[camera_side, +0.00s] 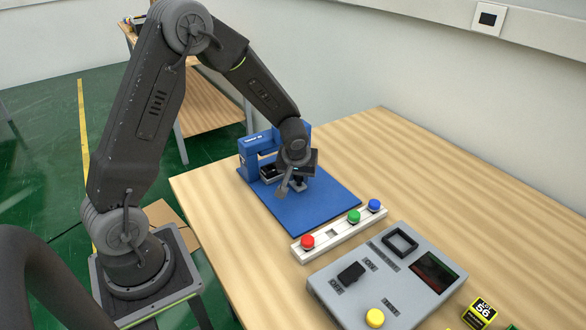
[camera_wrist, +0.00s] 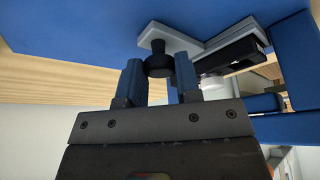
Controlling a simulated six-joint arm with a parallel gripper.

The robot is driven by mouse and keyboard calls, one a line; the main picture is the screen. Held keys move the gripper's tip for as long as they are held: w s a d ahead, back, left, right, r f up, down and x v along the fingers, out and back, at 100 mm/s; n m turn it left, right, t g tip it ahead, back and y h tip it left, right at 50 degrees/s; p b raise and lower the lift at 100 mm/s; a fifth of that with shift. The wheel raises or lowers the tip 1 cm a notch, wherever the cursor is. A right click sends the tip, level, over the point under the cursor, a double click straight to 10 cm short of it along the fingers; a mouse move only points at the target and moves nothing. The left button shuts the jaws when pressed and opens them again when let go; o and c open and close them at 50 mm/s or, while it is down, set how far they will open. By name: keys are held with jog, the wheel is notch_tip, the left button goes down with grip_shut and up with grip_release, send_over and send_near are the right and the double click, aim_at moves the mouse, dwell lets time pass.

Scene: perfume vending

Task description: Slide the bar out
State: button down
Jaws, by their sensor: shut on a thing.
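The bar (camera_wrist: 185,43) is a light grey flat piece with a black knob (camera_wrist: 159,62) on its end, low over the blue base plate. My gripper (camera_wrist: 159,78) is shut on the black knob, one blue finger on each side. In the side view my gripper (camera_side: 290,188) is at the blue press-like stand (camera_side: 250,157), over its blue base plate (camera_side: 305,212). There my wrist and fingers hide most of the bar.
A white strip with red, green and blue buttons (camera_side: 333,234) lies in front of the plate. A grey control box (camera_side: 400,277) and a small yellow-black box (camera_side: 480,312) are nearer the camera. The wooden table is clear at the right.

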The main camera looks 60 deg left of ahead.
jog(key=d, duration=1.2)
jog(key=shift+d, duration=0.1)
jog(key=c, duration=0.8)
grip_release()
jog(key=shift+r, duration=0.1)
jog(key=v, duration=1.3)
jog(key=shift+s+r, duration=0.15)
jog(key=shift+r, duration=0.15)
jog(key=shift+r, duration=0.1)
jog(key=s+r+m+h, duration=0.1)
jog(key=s+r+m, duration=0.2)
jog(key=s, duration=0.3)
jog(key=s+a+r+m+t+h, duration=0.1)
jog(key=s+r+m, duration=0.2)
jog(key=s, duration=0.3)
jog(key=s+a+r+m+t+h, duration=0.1)
jog(key=s+r+m, duration=0.2)
jog(key=s, duration=0.3)
jog(key=shift+s, duration=0.25)
